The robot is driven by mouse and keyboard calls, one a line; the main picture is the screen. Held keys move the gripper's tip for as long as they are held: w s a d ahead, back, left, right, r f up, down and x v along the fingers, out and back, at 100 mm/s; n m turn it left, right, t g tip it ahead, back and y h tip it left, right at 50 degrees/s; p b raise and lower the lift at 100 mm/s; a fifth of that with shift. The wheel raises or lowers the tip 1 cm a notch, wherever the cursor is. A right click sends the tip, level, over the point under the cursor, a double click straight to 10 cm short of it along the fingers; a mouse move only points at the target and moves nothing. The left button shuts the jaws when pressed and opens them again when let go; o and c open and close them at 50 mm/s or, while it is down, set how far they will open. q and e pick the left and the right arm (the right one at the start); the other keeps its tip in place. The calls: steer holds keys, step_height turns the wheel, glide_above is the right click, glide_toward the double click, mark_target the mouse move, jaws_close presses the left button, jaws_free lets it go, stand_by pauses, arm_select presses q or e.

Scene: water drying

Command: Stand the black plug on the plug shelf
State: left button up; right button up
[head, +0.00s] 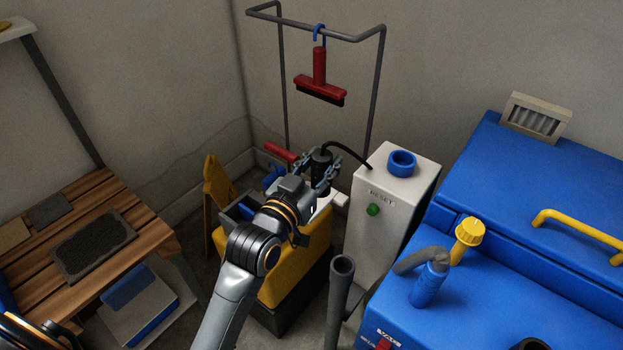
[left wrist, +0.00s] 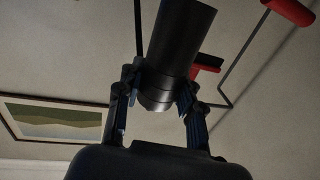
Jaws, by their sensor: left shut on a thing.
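My left gripper (head: 325,172) is shut on the black plug (head: 321,158), a dark cylinder. It holds the plug roughly upright in the head view, beside the white box (head: 378,235). A black cable runs from the plug's top to this box. In the left wrist view the plug (left wrist: 178,45) sits between both fingers (left wrist: 165,98). A small white ledge (head: 341,200) juts from the left side of the box, just below and right of the plug; it may be the plug shelf. The gripper hides part of it, and I cannot tell whether the plug touches it. My right gripper is not in view.
A yellow bucket (head: 300,262) stands below my left arm. A grey upright tube (head: 341,275) is in front of the white box. A blue machine (head: 470,290) fills the right. A red squeegee (head: 320,85) hangs above on a rack. A wooden bench (head: 150,235) is at left.

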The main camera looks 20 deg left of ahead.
mark_target(316, 167)
arm_select(q)
steer(key=w+a+f, duration=0.1)
steer(key=f, duration=0.2)
steer(key=w+a+f, duration=0.1)
steer(key=w+f, duration=0.1)
steer(key=w+a+f, duration=0.1)
steer(key=f, duration=0.2)
steer(key=shift+w+f+b, duration=0.25)
steer(key=shift+f+b, duration=0.1)
steer(key=shift+d+f, duration=0.1)
steer(key=shift+f, duration=0.1)
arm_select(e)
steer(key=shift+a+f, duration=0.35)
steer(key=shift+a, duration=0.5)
arm_select(q)
steer(key=shift+f, duration=0.2)
steer(key=o, duration=1.2)
steer(key=shift+r, duration=0.1)
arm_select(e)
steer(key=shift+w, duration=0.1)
